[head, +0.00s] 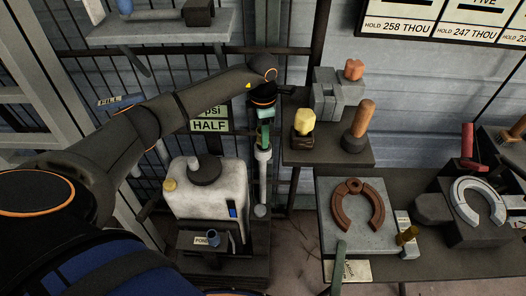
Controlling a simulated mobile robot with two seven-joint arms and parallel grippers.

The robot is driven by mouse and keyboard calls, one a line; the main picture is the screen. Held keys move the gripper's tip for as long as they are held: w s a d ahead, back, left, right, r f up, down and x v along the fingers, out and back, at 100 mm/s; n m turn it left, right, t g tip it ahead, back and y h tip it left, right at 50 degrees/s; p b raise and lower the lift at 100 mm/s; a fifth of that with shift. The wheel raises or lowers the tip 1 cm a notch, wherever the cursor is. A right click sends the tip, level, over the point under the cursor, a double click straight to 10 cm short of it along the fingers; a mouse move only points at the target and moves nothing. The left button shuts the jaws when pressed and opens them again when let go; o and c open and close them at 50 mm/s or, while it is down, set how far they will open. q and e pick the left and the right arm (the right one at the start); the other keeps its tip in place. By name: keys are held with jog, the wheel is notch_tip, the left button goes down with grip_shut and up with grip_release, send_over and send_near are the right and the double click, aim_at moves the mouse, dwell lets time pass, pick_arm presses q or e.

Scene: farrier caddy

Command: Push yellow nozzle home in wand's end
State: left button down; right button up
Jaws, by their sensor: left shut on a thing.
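My left gripper (264,118) points down beside the sprayer and is shut on the upper part of an upright wand. The wand (262,165) shows as a grey shaft with a green part at the jaws. A small yellow spot (248,86) shows at the edge of my left wrist; it may be the nozzle, but it is too small to tell how it sits. A chunky yellow piece (304,118) stands in a dark block on the shelf, right of the gripper and apart from it. My arm hides the wand's end. My right gripper is out of view.
A white sprayer tank (205,195) stands below the arm. The shelf (335,155) holds a grey block (335,95) and a wooden-handled tool (360,125). Horseshoes lie on the bench (375,268) at right. A wire rack (160,70) stands behind.

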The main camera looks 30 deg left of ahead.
pick_arm(q)
jog(key=shift+f+b, duration=0.75)
jog(key=shift+f, duration=0.25)
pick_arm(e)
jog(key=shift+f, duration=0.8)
pick_arm(q)
jog(key=shift+c, duration=2)
grip_release()
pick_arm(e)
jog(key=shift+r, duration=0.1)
pick_arm(q)
notch_tip(320, 180, up, 8)
jog(key=p, duration=0.5)
jog(key=shift+p, duration=0.4)
jog(key=shift+r, duration=0.1)
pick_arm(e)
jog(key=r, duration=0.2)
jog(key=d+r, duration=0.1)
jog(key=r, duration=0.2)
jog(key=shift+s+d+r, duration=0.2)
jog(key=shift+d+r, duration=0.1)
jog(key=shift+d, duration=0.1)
